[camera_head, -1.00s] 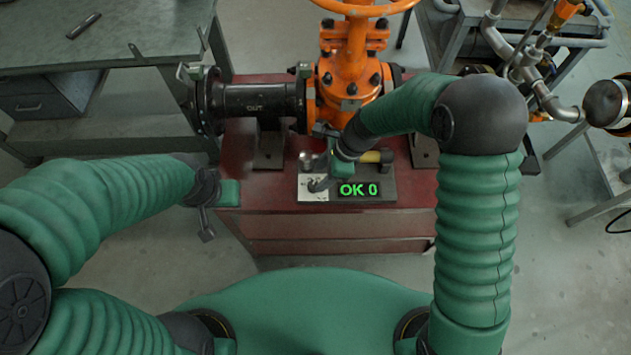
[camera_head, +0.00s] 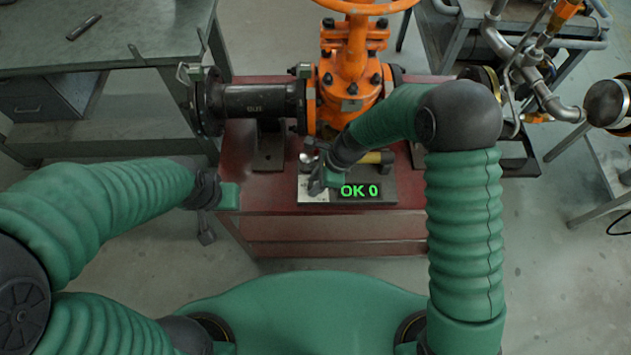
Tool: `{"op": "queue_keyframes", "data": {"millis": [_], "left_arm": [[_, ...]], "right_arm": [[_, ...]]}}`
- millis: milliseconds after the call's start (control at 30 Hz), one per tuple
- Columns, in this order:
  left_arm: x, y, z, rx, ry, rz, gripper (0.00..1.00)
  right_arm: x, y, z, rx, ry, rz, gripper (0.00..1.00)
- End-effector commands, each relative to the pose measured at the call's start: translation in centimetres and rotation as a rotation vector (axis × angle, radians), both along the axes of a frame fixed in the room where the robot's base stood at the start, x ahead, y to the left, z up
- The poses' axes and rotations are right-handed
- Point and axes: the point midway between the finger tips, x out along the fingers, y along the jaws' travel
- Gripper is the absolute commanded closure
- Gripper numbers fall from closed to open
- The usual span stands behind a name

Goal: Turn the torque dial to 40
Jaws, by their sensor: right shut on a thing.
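The torque dial sits on the left plate of a small panel (camera_head: 385,197) on the red cabinet top; my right gripper covers it, so its pointer and marks cannot be read. The panel's display (camera_head: 359,191) shows "OK 0" in green. My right gripper (camera_head: 316,186) reaches down over the left plate and is shut on what appears to be the dial. My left gripper (camera_head: 206,232) hangs at the left front edge of the red cabinet, away from the panel; its jaws are too small and dark to read.
An orange gate valve (camera_head: 350,75) with a black pipe (camera_head: 258,101) stands behind the panel. A yellow-handled tool (camera_head: 374,157) lies at the panel's back. The red cabinet (camera_head: 340,229) is clear in front. A grey workbench (camera_head: 105,50) stands at the left.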

Motion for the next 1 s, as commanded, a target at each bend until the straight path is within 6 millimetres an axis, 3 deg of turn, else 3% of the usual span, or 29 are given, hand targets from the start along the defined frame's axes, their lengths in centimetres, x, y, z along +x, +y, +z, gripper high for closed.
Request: {"op": "queue_keyframes", "data": {"millis": [467,1000], "left_arm": [[0.0,0.0,1.3,0.0,0.0,0.0,0.64],[0.0,0.0,4.2,0.0,0.0,0.0,0.64]], "right_arm": [[0.2,0.1,0.3,0.001,-0.002,0.09,1.0],[0.5,0.2,0.2,0.001,-0.003,0.519,1.0]]}}
